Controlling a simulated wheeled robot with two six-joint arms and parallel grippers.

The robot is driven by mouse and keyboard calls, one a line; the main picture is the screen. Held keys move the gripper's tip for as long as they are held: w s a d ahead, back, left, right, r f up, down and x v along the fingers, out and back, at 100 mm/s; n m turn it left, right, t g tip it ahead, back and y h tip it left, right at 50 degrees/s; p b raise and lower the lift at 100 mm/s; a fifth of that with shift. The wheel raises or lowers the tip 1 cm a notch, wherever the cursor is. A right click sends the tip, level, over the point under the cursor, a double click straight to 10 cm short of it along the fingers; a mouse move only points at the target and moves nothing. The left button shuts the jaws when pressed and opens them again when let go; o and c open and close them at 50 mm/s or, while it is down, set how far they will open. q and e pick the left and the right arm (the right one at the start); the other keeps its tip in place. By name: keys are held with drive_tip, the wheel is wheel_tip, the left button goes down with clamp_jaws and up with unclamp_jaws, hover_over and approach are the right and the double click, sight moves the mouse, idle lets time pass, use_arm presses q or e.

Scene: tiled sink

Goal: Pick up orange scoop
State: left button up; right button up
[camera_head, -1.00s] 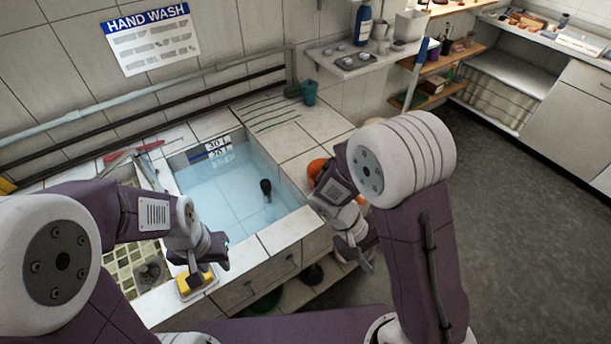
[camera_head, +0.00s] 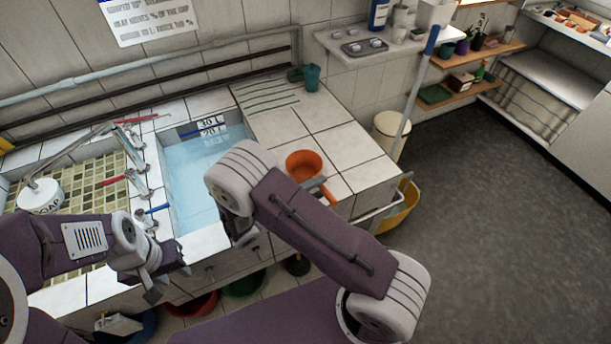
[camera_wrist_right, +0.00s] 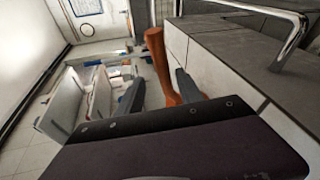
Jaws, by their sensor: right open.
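The orange scoop (camera_head: 302,164) rests on the white tiled counter right of the water basin, its handle (camera_head: 329,196) pointing toward the counter's front right edge. In the right wrist view, the orange handle (camera_wrist_right: 160,62) shows between and beyond my open right fingers (camera_wrist_right: 158,88); contact cannot be told.
The water-filled basin (camera_head: 190,170) and mosaic sink (camera_head: 110,180) with taps lie left. A green cup (camera_head: 312,77) stands at the counter's back. A metal rail (camera_head: 385,208) and yellow bucket (camera_head: 402,208) are at the counter's right. Open floor (camera_head: 500,230) lies right.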

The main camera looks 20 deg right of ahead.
drive_tip(key=x, duration=0.4)
drive_tip(key=p+x, duration=0.1)
drive_tip(key=shift+s+d+f, duration=0.1)
drive_tip(key=shift+d+f, duration=0.25)
drive_tip(key=shift+f, duration=0.1)
drive_tip(key=shift+a, duration=0.1)
clamp_jaws()
idle(0.9)
